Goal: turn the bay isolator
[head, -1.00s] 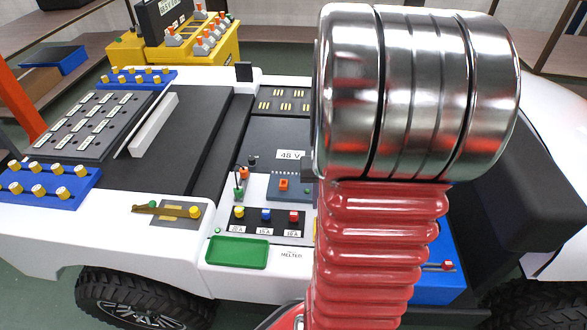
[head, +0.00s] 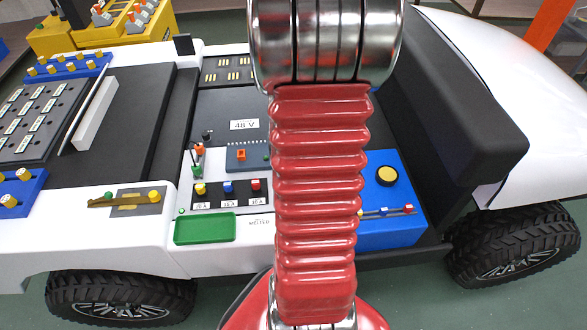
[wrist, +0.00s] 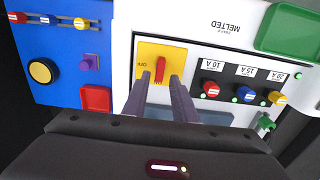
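The bay isolator shows in the wrist view as a red handle (wrist: 160,69) on a yellow plate (wrist: 147,52) marked OFF. The handle lies roughly along the picture's vertical. My gripper (wrist: 159,82) is open, with its two grey fingers pointing at the plate and spread apart. The handle shows in the gap between the fingertips; I cannot tell how far off the tips are in depth. In the head view my arm hides the isolator and the gripper.
In the wrist view, fuses in red, blue and yellow (wrist: 244,93) sit right of the isolator, and a green tray (wrist: 288,32) is above them. A blue box (head: 408,228) with a yellow button (head: 387,175) stands right of my arm in the head view.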

